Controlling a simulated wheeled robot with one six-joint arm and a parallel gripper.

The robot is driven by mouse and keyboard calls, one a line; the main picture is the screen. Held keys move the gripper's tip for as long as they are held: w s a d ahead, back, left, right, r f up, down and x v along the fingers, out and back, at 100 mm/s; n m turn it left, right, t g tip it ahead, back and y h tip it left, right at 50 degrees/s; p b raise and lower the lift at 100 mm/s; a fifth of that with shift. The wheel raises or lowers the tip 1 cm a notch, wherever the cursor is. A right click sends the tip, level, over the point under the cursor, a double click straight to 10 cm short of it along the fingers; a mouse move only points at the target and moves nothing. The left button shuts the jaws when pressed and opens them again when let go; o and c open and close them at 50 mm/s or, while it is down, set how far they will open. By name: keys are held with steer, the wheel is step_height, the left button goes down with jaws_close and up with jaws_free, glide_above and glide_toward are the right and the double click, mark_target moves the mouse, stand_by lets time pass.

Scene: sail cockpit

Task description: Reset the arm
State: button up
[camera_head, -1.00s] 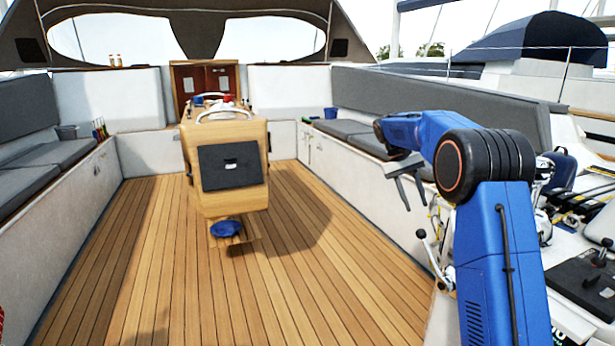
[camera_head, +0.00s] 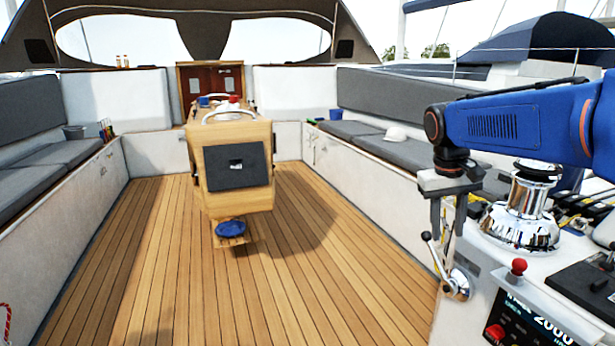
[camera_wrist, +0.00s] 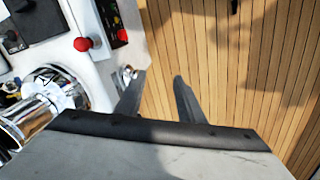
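My blue arm reaches in from the right edge in the head view, with its wrist bent so that my gripper (camera_head: 448,235) points straight down. The gripper hangs at the inner edge of the right cockpit side, left of the chrome winch (camera_head: 522,215). In the wrist view my gripper (camera_wrist: 158,90) shows two dark fingers with a clear gap between them. Nothing is between the fingers, and the teak floor (camera_wrist: 215,60) lies below.
A red-knobbed lever (camera_head: 518,268) and a display panel (camera_head: 530,325) are on the right console. A chrome lever (camera_head: 455,280) is just below my gripper. The wooden pedestal table (camera_head: 235,150) stands mid-cockpit.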

steer(key=s+a+f+t+y, duration=0.1)
steer(key=s+f, duration=0.5)
steer(key=s, duration=0.6)
steer(key=s+a+f+t+y, duration=0.1)
steer(key=s+a+f+t, duration=0.2)
steer(key=s, duration=0.9)
steer(key=shift+s+f, duration=0.35)
steer(key=shift+f, duration=1.25)
